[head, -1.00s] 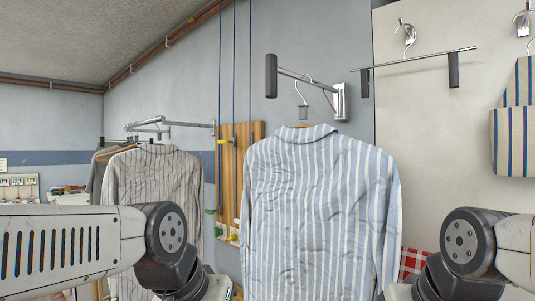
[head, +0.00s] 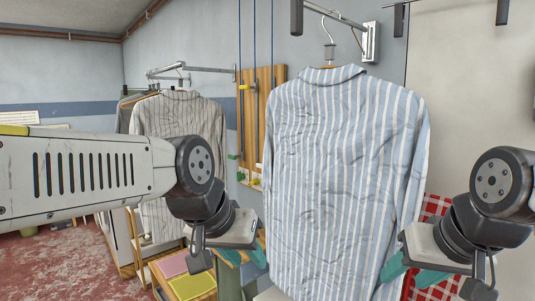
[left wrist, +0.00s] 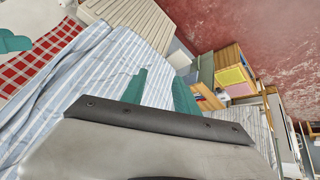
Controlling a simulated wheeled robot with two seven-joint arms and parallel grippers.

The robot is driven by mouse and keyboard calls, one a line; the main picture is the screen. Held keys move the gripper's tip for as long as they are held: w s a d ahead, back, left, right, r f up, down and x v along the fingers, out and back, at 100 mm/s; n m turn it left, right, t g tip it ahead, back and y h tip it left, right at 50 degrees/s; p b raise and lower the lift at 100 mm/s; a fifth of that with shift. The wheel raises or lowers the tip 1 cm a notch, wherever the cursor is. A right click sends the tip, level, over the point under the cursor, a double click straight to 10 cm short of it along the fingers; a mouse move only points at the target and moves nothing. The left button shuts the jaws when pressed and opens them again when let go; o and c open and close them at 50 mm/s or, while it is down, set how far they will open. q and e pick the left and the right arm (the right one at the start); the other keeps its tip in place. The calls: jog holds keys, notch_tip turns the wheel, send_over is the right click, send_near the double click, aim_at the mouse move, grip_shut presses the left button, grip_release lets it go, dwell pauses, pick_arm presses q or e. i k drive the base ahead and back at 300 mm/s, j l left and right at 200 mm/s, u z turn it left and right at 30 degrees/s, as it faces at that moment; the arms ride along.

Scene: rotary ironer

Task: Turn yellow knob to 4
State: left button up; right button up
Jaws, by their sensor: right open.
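I cannot make out the yellow knob or its numbers in either view. My left gripper (head: 243,258) is low in the head view, left of the striped shirt's lower part. Its two teal fingers are apart in the left wrist view (left wrist: 160,85), with nothing between them. My right gripper (head: 410,273) is low at the right of the shirt, its teal fingers apart and partly hidden behind its wrist. A teal finger of it also shows at the left edge of the left wrist view (left wrist: 14,42).
A blue-white striped shirt (head: 340,170) hangs between my arms. Another striped shirt (head: 190,130) hangs behind at left. A wooden board (head: 276,85) with small yellow and green items is on the wall. A red checked cloth (head: 435,206) hangs at right. Yellow (head: 194,286) and pink (head: 173,265) pads lie below.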

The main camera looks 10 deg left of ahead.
aim_at(256, 182)
jog(key=i+j+u, duration=0.25)
jog(key=i+j, duration=0.25)
jog(key=j, duration=0.25)
jog(key=i+j+u, duration=0.3)
jog(key=i+j, duration=0.2)
jog(key=j, duration=0.2)
